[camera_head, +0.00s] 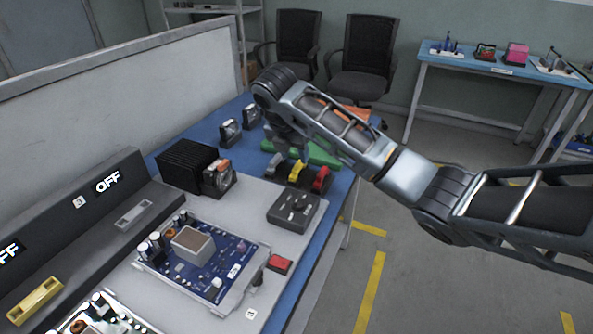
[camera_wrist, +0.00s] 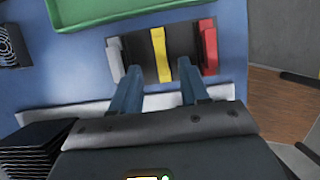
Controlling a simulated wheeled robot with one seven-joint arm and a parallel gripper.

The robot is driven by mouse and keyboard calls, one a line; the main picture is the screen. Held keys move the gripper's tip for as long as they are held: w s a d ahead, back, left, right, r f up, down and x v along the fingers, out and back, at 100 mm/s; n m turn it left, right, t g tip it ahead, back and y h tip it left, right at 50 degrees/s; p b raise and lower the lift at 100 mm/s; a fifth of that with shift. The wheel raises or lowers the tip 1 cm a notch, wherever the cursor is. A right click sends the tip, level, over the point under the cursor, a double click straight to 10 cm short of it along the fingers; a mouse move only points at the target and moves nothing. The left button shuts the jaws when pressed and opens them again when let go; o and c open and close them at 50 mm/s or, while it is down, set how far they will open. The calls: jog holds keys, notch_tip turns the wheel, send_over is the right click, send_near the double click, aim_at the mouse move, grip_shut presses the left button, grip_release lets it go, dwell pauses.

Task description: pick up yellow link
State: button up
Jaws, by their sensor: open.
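The yellow link (camera_wrist: 161,55) stands in the middle of a dark holder (camera_wrist: 185,42), between a grey link (camera_wrist: 114,60) and a red link (camera_wrist: 208,47). In the head view the yellow link (camera_head: 296,170) shows below my arm, with the red link (camera_head: 320,178) to its right. My gripper (camera_wrist: 157,84) is open, its two blue-grey fingers apart. In the wrist view the fingertips lie on either side of the yellow link's near end, and nothing is held. I cannot tell the height of the fingers above it.
A green tray (camera_wrist: 110,8) lies beyond the holder. A black finned block (camera_head: 188,165) and a grey board with a blue circuit board (camera_head: 215,272) are nearby on the blue table. Chairs stand behind.

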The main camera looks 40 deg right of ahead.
aim_at(298, 165)
jog(key=x, duration=0.4)
jog(key=shift+f, duration=0.45)
jog(key=shift+c, duration=0.3)
grip_shut()
